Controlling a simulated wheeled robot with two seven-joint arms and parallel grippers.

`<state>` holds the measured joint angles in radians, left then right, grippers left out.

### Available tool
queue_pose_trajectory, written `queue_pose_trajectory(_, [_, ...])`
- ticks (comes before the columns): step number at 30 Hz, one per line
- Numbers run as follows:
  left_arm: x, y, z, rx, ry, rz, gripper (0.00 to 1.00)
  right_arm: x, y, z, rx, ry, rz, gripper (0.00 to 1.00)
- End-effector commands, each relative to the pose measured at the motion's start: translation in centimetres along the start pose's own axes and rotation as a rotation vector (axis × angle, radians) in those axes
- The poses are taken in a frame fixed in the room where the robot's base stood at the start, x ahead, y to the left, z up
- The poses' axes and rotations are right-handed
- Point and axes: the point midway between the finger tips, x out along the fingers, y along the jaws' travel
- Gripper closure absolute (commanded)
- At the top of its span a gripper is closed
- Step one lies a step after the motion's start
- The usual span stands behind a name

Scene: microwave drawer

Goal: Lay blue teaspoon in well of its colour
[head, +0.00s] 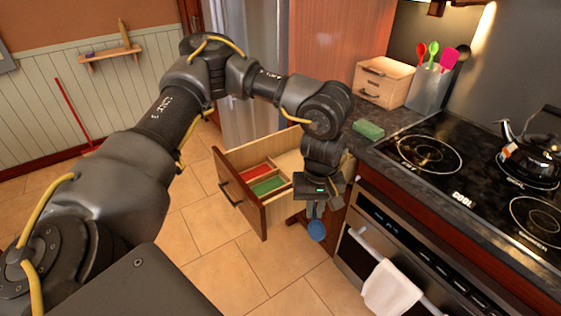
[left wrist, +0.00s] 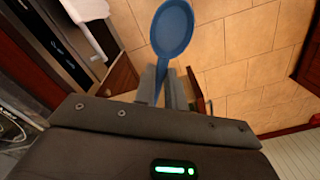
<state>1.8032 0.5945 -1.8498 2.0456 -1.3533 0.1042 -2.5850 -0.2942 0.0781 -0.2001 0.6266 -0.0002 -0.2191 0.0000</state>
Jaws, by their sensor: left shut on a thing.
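A blue teaspoon (head: 316,231) hangs bowl-down from my left gripper (head: 314,210), which is shut on its handle. In the left wrist view the spoon's bowl (left wrist: 172,28) stands out beyond the fingers (left wrist: 165,90). The gripper is to the right of the open drawer (head: 247,206), outside its front right corner, above the floor. Inside the drawer are a red well (head: 257,174) and a green well (head: 268,186). No blue well shows; my arm hides part of the drawer's right side. My right gripper is not in view.
An oven (head: 400,262) with a white towel (head: 391,290) on its handle stands to the right. Above it are a black cooktop (head: 450,165) and a kettle (head: 540,150). A green sponge (head: 368,130) lies on the counter. The tiled floor ahead of the drawer is clear.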

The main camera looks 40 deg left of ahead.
Motion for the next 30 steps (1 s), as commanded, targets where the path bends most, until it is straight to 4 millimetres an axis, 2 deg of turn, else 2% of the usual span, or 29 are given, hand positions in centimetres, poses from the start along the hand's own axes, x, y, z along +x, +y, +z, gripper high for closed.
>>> queue_pose_trajectory(1, [-0.2,0.4,-1.1,-0.107,0.001,-0.001,1.0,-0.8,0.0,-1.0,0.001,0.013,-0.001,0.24])
queue_pose_trajectory(3, [0.2,0.9,-3.0,-0.308,0.0,-0.001,1.0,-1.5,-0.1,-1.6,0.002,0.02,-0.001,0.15])
queue_pose_trajectory(8, [1.7,0.5,-9.2,-0.867,0.002,-0.003,1.0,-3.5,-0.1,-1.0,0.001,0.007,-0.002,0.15])
queue_pose_trajectory(13, [3.5,-2.1,-16.2,-1.441,0.003,-0.002,1.0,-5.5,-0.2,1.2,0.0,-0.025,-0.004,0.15])
queue_pose_trajectory(18, [4.7,-5.7,-21.7,-1.874,0.003,-0.001,1.0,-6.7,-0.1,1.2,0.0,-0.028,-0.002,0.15])
queue_pose_trajectory(21, [5.0,-7.2,-23.7,-2.032,0.002,0.002,1.0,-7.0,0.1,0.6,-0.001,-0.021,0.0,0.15])
queue_pose_trajectory(24, [5.3,-8.2,-24.8,-2.119,0.001,0.0,1.0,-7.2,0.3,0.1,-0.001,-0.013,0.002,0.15])
queue_pose_trajectory(30, [5.4,-8.7,-25.3,-2.162,-0.001,0.0,1.0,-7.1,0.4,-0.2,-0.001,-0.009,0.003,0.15])
